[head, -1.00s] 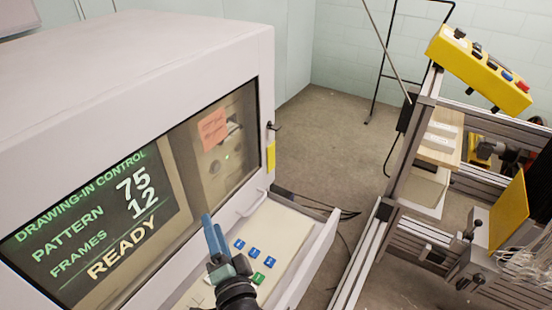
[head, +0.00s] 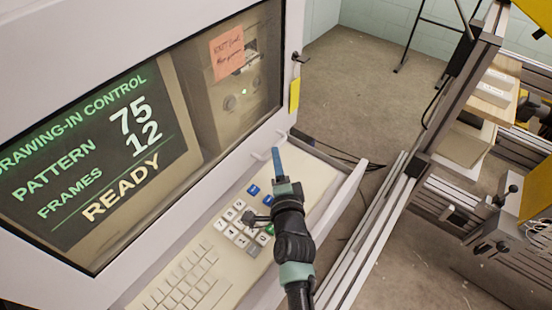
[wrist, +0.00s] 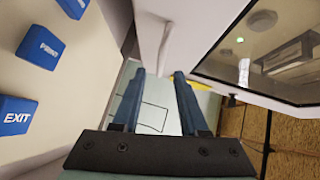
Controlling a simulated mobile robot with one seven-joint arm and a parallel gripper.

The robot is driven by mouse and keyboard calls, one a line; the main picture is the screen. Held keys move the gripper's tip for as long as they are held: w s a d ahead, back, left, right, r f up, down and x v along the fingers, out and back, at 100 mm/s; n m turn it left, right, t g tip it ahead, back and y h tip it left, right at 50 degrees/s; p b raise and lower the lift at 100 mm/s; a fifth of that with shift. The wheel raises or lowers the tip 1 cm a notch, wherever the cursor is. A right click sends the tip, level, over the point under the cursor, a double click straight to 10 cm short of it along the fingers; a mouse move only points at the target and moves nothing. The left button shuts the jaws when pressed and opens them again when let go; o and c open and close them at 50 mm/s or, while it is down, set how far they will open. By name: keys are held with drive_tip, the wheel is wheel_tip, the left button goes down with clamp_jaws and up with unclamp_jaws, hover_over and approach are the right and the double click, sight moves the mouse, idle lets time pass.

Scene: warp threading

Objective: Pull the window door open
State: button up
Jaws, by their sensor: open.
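The window door (head: 205,150) is a pale frame around a dark glass pane on the front of a white cabinet. It looks shut. Through the glass, a green-lettered screen reads READY. Its pale handle (head: 285,133) sits at the lower right of the frame, partly hidden by my fingers in the head view. My gripper (head: 276,153) is at the handle's near side, above the keyboard shelf. In the wrist view my gripper (wrist: 157,76) has two blue fingers apart, with the handle (wrist: 165,45) just beyond and between their tips. I cannot tell whether they touch. The glass (wrist: 260,50) shows at right.
A keyboard shelf (head: 315,170) with blue, green and pale keys lies just under my gripper. A yellow tag (head: 294,94) hangs at the cabinet's right edge. A metal-rail frame (head: 400,190) stands at right, with floor between.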

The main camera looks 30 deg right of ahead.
drive_tip(key=shift+b+x, duration=0.9)
drive_tip(key=shift+x, duration=1.15)
clamp_jaws()
